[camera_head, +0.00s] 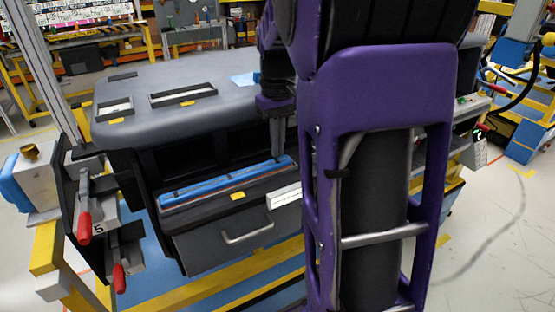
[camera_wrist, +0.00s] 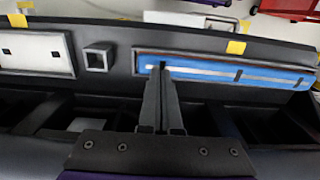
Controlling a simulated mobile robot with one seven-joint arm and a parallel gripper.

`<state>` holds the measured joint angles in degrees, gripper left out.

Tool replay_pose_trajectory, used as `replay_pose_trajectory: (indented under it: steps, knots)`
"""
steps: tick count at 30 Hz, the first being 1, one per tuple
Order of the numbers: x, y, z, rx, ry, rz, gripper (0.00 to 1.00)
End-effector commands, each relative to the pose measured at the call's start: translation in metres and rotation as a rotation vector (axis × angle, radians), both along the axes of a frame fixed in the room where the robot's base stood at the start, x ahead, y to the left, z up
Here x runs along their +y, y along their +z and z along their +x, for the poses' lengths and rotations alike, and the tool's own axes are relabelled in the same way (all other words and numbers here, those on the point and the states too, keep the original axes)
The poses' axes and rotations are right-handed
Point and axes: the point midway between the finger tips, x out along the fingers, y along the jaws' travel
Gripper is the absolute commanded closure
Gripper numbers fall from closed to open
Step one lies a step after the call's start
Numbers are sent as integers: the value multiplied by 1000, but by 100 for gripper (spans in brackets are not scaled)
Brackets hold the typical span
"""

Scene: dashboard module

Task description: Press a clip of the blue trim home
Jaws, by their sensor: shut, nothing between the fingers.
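The blue trim (camera_head: 225,182) is a long strip lying along the front ledge of the dark dashboard module (camera_head: 150,130). In the wrist view the trim (camera_wrist: 270,72) has a pale line along it with small dark marks, which may be clips. My gripper (camera_wrist: 162,68) is shut and empty, its fingertips at the left end of the trim in that view. In the head view my gripper (camera_head: 279,150) points down at the trim's right end. I cannot tell whether the tips touch the trim. The fingers hide part of that end.
A front panel with a metal handle (camera_head: 247,232) lies below the trim. Red-handled clamps (camera_head: 84,226) stand at the left. In the wrist view a square socket (camera_wrist: 97,57) and a white panel (camera_wrist: 36,54) lie left of the trim. My purple arm hides the module's right side.

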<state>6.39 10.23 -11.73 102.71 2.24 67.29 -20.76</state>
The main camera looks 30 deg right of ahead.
Motion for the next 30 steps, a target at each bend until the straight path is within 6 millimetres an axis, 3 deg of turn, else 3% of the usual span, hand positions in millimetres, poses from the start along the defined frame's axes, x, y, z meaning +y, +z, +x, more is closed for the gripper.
replay_pose_trajectory:
  steps: [30]
  knots:
    - [0, -15, 0, 0, 0, 0, 100]
